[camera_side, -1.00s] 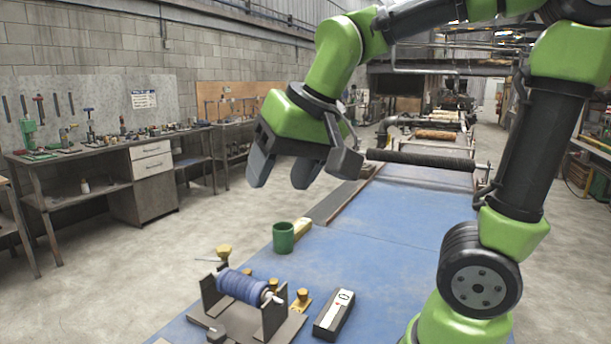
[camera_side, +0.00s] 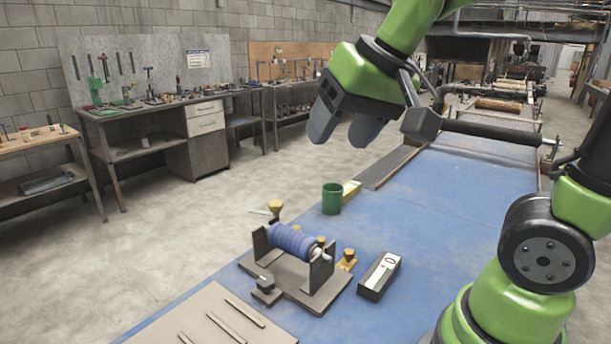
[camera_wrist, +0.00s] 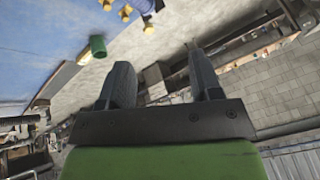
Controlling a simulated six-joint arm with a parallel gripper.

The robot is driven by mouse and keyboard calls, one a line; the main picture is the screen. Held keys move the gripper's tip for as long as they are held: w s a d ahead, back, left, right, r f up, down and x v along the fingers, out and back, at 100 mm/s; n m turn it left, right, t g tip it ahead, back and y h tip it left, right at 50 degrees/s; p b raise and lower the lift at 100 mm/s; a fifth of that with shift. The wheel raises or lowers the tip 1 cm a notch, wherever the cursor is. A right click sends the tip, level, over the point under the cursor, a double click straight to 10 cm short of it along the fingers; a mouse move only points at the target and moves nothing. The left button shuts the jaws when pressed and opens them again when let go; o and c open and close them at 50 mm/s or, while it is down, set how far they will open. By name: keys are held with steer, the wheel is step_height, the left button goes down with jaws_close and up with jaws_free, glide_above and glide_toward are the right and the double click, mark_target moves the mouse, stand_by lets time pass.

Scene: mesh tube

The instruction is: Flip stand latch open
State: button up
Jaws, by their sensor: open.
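The stand (camera_side: 282,284) sits on the blue table in the side view, a flat brown-grey base with two dark uprights. A blue ribbed roll (camera_side: 293,240) lies across the uprights. A pale metal end piece (camera_side: 322,255) shows at the right upright, and a small dark block (camera_side: 265,285) is at the base's front-left edge. I cannot tell for certain which part is the latch. My gripper (camera_side: 340,140) is open and empty, high above the table, above and behind the stand and clear of it. In the wrist view its two fingers (camera_wrist: 160,62) are spread with nothing between them.
A green cup (camera_side: 332,198) stands behind the stand, with a yellow block (camera_side: 351,188) beside it. A black box with a white face (camera_side: 379,275) lies right of the stand. Yellow knobs (camera_side: 347,260) are close to the stand. The blue table (camera_side: 440,215) is clear farther back.

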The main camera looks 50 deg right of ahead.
steer(key=w+d+f+g+h, duration=0.1)
steer(key=w+d+f, duration=0.1)
steer(key=w, duration=0.3)
steer(key=w+d+f, duration=0.2)
steer(key=w+f, duration=0.1)
steer(key=w, duration=0.2)
steer(key=h, duration=0.1)
glide_toward(276, 203)
steer(key=shift+n+g, duration=0.3)
steer(key=shift+g, duration=0.1)
steer(key=x, duration=0.8)
steer(key=shift+w+f, duration=0.2)
steer(key=shift+w, duration=0.3)
steer(key=shift+c, duration=0.4)
steer(key=c, duration=0.9)
steer(key=shift+o, duration=0.2)
steer(key=shift+w+a+m+g+h, duration=0.1)
steer(key=shift+m+g+h, duration=0.25)
steer(key=shift+m, duration=0.8)
steer(key=shift+m+g+h, duration=0.25)
steer(key=shift+m+h, duration=0.2)
steer(key=shift+m, duration=0.7)
steer(key=o, duration=0.9)
steer(key=shift+o, duration=0.2)
